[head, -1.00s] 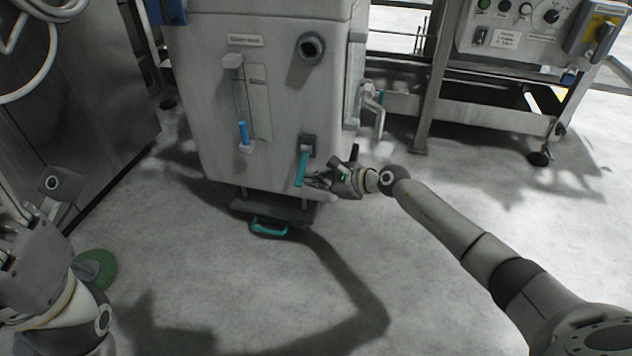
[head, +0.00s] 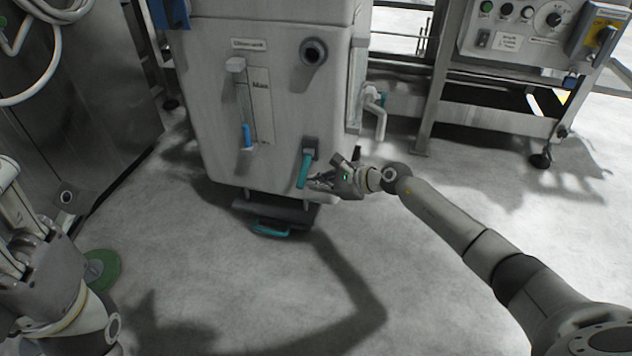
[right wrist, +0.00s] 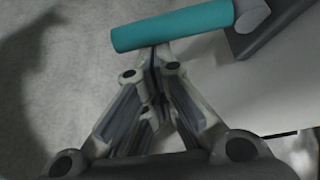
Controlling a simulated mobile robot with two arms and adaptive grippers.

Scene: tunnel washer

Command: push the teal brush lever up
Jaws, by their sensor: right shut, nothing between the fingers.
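The teal brush lever (head: 305,170) hangs down, slightly tilted, from a dark grey mount (head: 310,145) low on the front of the grey washer cabinet (head: 215,130). My right gripper (head: 314,182) is shut and empty, just right of the lever's lower end. In the right wrist view the lever (right wrist: 172,27) lies across the top, and the closed fingertips (right wrist: 157,52) meet its near edge. I cannot tell for sure whether they touch. My left gripper (head: 25,240) is at the left edge, far from the lever, its fingers unclear.
A blue handle (head: 247,135) sits on a vertical slot left of the lever. A teal pedal handle (head: 270,230) is below the cabinet. A pipe with a teal valve (head: 378,105) is to the right. The floor in front is clear except for a green disc (head: 102,268).

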